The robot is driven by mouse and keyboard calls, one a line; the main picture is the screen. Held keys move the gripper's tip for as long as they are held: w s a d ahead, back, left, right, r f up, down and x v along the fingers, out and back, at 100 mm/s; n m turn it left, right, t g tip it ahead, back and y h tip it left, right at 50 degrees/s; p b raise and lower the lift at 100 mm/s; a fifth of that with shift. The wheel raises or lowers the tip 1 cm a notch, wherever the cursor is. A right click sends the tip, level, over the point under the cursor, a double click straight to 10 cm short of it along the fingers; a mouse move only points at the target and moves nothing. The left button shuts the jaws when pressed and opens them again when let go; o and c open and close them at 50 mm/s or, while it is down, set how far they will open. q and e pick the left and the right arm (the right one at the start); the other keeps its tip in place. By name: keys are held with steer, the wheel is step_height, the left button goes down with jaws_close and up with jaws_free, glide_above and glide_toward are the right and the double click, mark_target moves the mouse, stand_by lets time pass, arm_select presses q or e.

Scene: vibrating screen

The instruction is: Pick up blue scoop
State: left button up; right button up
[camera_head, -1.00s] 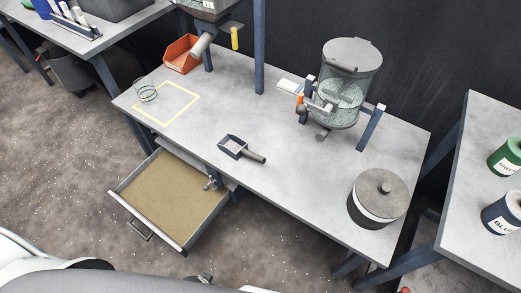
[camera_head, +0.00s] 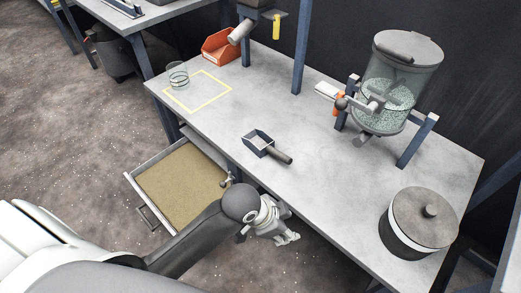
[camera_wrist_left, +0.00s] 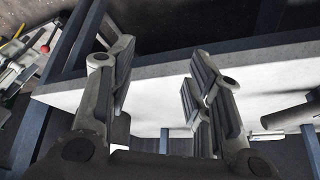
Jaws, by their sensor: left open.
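The blue scoop (camera_head: 259,141) lies on the grey workbench (camera_head: 215,125). It has a dark blue, open pan and a grey-brown handle (camera_head: 281,157) pointing to the lower right. My left gripper (camera_head: 287,236) is just off the bench's front edge, nearer to the camera than the scoop and apart from it. In the left wrist view my left gripper (camera_wrist_left: 160,65) is open, with nothing between its fingers; the bench edge (camera_wrist_left: 260,62) shows beyond them. I cannot make out the scoop for sure in that view. My right gripper is not in view.
An open drawer (camera_head: 140,176) of sand-coloured material juts out left of my arm. A lidded pot (camera_head: 396,243) stands at the bench's right end, a clear hopper (camera_head: 399,85) behind. A glass (camera_head: 178,76), yellow outline (camera_head: 222,97) and orange bin (camera_head: 220,47) are at left. Bench around the scoop is clear.

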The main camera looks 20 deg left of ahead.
arm_select(q)
steer(key=w+r+m, duration=0.1)
steer(key=w+m, duration=0.2)
steer(key=w, duration=0.1)
steer(key=w+a+r+m+g+y, duration=0.1)
steer(key=w+r+m, duration=0.1)
steer(key=w+m, duration=0.2)
steer(key=w+a+r+m, duration=0.1)
steer(key=w+m, duration=0.3)
steer(key=w, duration=0.1)
steer(key=shift+r+g+y, duration=0.2)
steer(key=shift+g+y, duration=0.1)
steer(key=shift+g, duration=0.1)
steer(key=m+y, duration=0.1)
glide_toward(280, 154)
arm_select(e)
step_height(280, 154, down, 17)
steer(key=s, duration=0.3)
arm_select(q)
steer(key=b+x, duration=0.1)
steer(key=x, duration=0.4)
steer(key=shift+a+f, duration=0.1)
steer(key=shift+f, duration=0.3)
steer(key=shift+b+x, duration=0.9)
steer(key=shift+x, duration=1.4)
steer(key=shift+w+f, duration=0.2)
steer(key=shift+f, duration=0.3)
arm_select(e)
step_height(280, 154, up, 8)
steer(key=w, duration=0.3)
